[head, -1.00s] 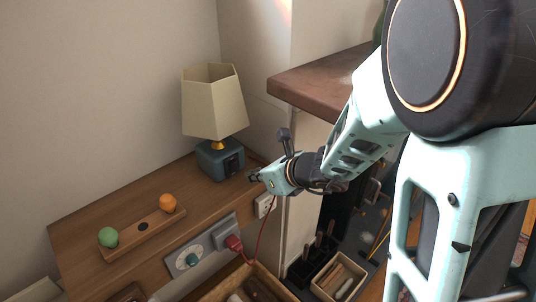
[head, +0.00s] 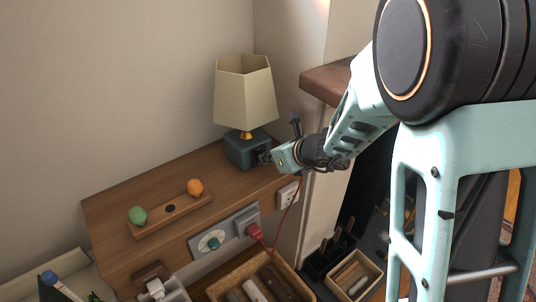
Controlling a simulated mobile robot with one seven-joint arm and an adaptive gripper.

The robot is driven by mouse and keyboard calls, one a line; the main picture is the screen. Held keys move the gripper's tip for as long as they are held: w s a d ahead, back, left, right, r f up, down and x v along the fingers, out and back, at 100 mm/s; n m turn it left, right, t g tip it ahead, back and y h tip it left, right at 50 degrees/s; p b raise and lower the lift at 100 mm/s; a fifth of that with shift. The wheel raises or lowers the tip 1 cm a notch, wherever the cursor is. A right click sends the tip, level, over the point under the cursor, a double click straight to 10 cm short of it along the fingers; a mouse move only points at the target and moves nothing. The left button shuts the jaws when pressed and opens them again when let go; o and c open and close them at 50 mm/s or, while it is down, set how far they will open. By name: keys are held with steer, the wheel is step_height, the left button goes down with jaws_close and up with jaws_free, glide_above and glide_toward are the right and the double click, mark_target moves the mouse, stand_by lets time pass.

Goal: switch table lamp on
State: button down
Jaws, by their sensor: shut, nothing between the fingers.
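The table lamp has a cream angular shade (head: 245,92) and a blue-grey box base (head: 241,152). It stands upright at the back right of the wooden cabinet top (head: 150,184). The shade shows no clear glow. My gripper (head: 266,157) is shut and empty, with its fingertips at the right-hand front face of the base. The fingertips look to be touching or almost touching that face; I cannot tell which. They hide the dark switch area on it.
A wooden tray with a green ball (head: 137,216) and an orange ball (head: 195,187) lies left of the lamp. A red plug (head: 254,231) with a cord, a dial (head: 211,241) and a white socket (head: 288,195) are on the cabinet front. A brown shelf (head: 325,82) juts out at right.

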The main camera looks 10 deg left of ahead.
steer(key=shift+w+a+r+p, duration=0.1)
steer(key=shift+r+p, duration=0.35)
steer(key=shift+p, duration=0.1)
steer(key=shift+f, duration=0.35)
steer(key=shift+b, duration=0.3)
steer(key=shift+r, duration=0.1)
steer(key=shift+r+p, duration=0.6)
steer(key=shift+r, duration=0.15)
steer(key=v, duration=1.2)
steer(key=shift+w+a+r, duration=0.15)
steer(key=shift+r, duration=0.05)
